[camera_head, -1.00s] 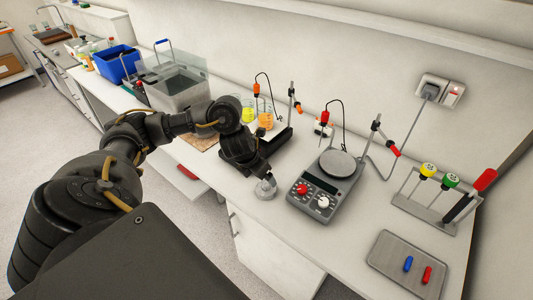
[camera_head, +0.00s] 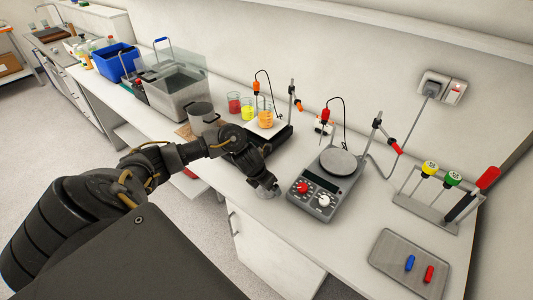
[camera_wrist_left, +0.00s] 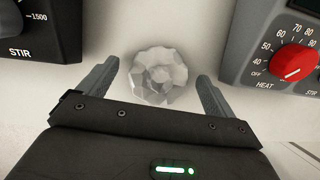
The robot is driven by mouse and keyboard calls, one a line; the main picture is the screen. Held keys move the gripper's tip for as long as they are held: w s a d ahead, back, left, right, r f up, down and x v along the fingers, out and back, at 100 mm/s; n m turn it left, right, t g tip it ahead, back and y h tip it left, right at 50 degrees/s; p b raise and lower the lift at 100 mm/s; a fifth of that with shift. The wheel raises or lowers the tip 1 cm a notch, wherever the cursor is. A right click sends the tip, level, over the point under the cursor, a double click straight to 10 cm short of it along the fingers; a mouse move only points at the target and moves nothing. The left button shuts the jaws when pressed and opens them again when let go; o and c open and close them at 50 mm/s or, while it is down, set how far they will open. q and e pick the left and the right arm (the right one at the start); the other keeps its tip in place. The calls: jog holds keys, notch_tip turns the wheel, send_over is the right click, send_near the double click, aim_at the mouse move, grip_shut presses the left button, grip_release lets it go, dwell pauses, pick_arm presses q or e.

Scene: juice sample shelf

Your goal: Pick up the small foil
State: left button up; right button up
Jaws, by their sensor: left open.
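The small foil is a crumpled silvery-grey piece (camera_wrist_left: 158,76) on the white bench top, seen in the left wrist view just ahead of and between my fingers. In the head view my left gripper (camera_head: 266,190) is over it and hides most of it. My left gripper also shows in the left wrist view (camera_wrist_left: 155,88), open, with one finger to each side of the foil and no visible contact. My right gripper is not in view.
A hot plate stirrer (camera_head: 325,184) with red and white knobs stands close on the right. Another stirrer (camera_head: 268,134) with a beaker stands behind. A metal pot (camera_head: 201,113) is to the left. A tray (camera_head: 392,268) with two small capsules lies at the right.

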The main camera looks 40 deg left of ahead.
pick_arm(q)
jog(key=shift+w+f, duration=0.15)
jog(key=shift+f, duration=0.2)
jog(key=shift+c, duration=0.3)
jog(key=c, duration=0.9)
jog(key=shift+o, duration=0.2)
jog(key=shift+r, duration=0.1)
